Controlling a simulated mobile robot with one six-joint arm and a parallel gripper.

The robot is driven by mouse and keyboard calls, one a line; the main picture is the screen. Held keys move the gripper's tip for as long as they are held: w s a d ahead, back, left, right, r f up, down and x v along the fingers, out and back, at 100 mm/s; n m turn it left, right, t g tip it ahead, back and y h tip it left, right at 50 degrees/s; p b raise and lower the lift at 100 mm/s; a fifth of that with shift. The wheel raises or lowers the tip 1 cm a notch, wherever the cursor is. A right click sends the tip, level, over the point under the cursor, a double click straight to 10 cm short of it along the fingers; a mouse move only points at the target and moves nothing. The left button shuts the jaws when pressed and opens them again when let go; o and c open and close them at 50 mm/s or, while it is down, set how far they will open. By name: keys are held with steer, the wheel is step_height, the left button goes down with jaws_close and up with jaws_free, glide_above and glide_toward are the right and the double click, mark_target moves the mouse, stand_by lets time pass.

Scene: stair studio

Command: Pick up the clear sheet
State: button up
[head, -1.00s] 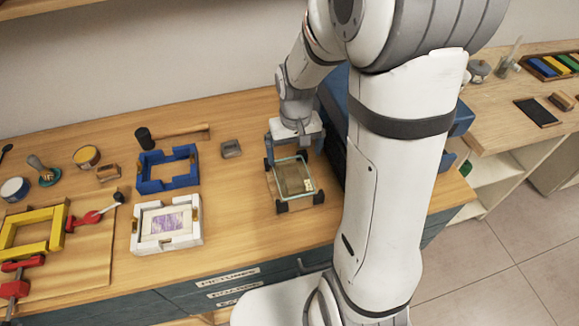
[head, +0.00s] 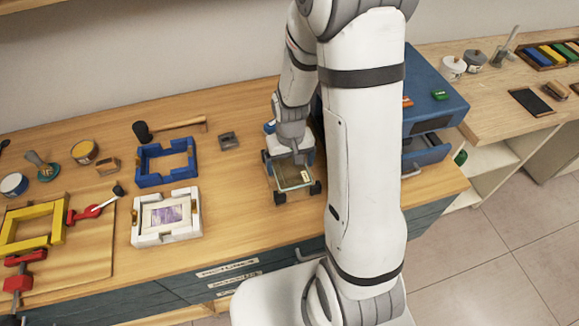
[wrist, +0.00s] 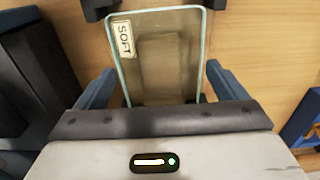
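The clear sheet (head: 291,179) has a pale teal edge and lies on a stand with black corner blocks (head: 279,198) on the bench. In the wrist view the sheet (wrist: 170,45) carries a "SOFT" label (wrist: 124,39) near its upper left corner. My gripper (head: 290,150) is low over the back end of the sheet. In the wrist view its blue fingers are apart, one on each side of the sheet, with my gripper (wrist: 160,72) empty between them. Gaps show between both fingers and the sheet's edges. The sheet's near end is hidden by my gripper.
A blue drawer cabinet (head: 437,90) stands right of the stand, with a drawer partly open. A blue frame (head: 150,178), a white frame with a picture (head: 150,237), a mallet (head: 143,132) and a small grey block (head: 228,141) lie left. Bare bench lies between.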

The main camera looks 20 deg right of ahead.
steer(key=c, duration=0.7)
steer(key=shift+c, duration=0.2)
